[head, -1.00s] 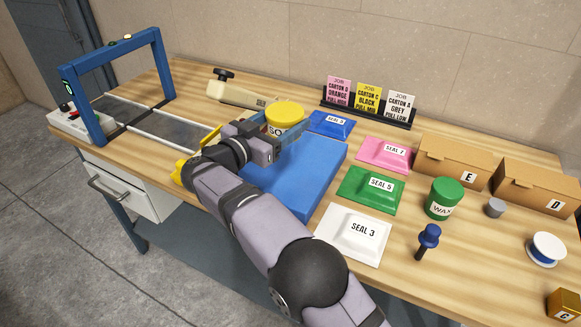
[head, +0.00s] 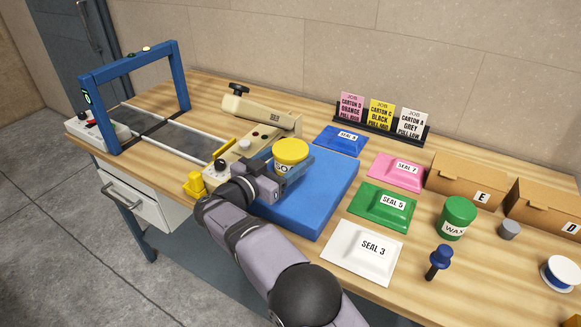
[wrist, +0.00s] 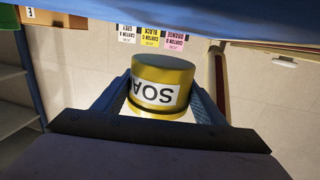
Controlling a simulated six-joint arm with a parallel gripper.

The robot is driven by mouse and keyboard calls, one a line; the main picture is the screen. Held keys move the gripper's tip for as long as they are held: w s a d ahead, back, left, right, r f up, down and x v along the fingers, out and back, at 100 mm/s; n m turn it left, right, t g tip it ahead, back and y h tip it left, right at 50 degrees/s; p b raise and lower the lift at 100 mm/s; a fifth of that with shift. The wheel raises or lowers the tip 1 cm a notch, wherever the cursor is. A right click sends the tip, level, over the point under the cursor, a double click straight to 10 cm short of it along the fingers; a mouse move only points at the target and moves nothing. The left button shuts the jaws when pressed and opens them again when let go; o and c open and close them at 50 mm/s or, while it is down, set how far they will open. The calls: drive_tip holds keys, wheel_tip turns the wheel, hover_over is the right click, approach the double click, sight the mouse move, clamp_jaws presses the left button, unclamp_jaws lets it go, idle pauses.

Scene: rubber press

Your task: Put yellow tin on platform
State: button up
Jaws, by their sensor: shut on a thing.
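The yellow tin (head: 290,151) has a white label, partly read as "SOA". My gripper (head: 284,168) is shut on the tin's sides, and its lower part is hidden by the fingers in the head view. In the wrist view the tin (wrist: 161,82) appears upside down between both fingers. Its grey underside shows there, with a gap to the blue surface at the picture's top. The blue platform (head: 315,205) is a flat slab on the bench. The tin is held over the platform's back left part, apart from it.
A cream sealer (head: 258,115) and a blue frame press (head: 131,60) stand left of the platform. Seal packs (head: 382,207) lie close on its right. A green wax tin (head: 457,217) and cartons (head: 468,180) stand further right. The platform's front is clear.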

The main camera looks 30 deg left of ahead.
drive_tip(key=shift+f+p, duration=0.35)
drive_tip(key=shift+f, duration=1.35)
drive_tip(key=shift+f, duration=0.1)
drive_tip(key=o, duration=1.6)
drive_tip(key=shift+f, duration=0.15)
drive_tip(key=shift+c, duration=0.2)
drive_tip(key=shift+s, duration=0.2)
drive_tip(key=s, duration=0.4)
drive_tip(key=s+a+b, duration=0.1)
drive_tip(key=s, duration=0.2)
drive_tip(key=s+r+b, duration=0.1)
drive_tip(key=s, duration=0.3)
drive_tip(key=shift+s+a, duration=0.3)
drive_tip(key=shift+a, duration=0.1)
